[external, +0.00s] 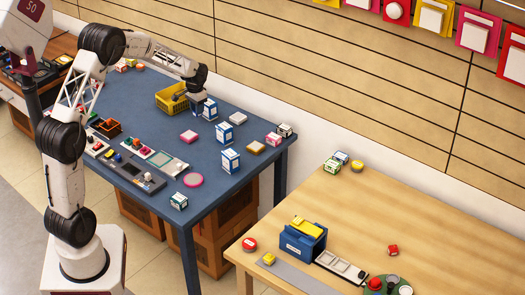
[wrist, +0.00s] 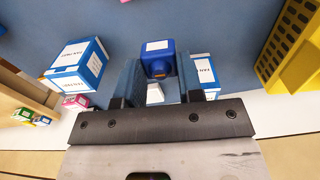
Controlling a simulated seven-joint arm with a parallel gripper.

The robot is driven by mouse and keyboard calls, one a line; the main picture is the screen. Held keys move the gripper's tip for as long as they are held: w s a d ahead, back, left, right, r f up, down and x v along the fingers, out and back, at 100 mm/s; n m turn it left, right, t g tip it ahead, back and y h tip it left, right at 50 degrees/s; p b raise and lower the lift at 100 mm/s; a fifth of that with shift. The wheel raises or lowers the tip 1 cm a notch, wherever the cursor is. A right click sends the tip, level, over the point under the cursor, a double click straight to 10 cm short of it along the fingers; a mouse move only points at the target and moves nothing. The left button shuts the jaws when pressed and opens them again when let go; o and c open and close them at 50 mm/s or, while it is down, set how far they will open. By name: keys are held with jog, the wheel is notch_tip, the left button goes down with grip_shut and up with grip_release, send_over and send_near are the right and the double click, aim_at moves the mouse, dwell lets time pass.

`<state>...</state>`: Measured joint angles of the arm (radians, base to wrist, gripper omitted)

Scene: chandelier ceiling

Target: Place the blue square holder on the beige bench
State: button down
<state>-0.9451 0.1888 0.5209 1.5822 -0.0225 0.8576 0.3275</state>
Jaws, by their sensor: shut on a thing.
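The blue square holder (wrist: 158,58) is a small blue block with a pale label and an orange-brown spot in the wrist view. It sits between the fingers of my gripper (wrist: 156,88), which is shut on it. In the external view my gripper (external: 196,101) is low over the far part of the blue table, beside the yellow basket; the holder is mostly hidden there. I cannot tell whether it touches the table. A small white piece (wrist: 155,93) also shows between the fingers. The beige bench (external: 400,205) is the light wooden table at the right, apart from my gripper.
The yellow basket (external: 171,98) and a blue-and-white box (external: 210,109) stand close to my gripper. More boxes (external: 230,160) stand on the blue table (external: 215,190). The bench holds a blue caddy (external: 303,240) and a green plate (external: 388,286); its middle is largely clear.

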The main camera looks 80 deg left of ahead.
jog(key=s+n, duration=0.1)
jog(key=s, duration=1.9)
jog(key=shift+s+a+n, duration=0.4)
jog(key=shift+a, duration=0.05)
jog(key=shift+f, duration=0.15)
jog(key=shift+w+f, duration=0.1)
jog(key=shift+f, duration=1.85)
jog(key=shift+f, duration=2)
jog(key=shift+f, duration=0.15)
jog(key=c, duration=0.8)
grip_release()
jog(key=shift+o, duration=0.2)
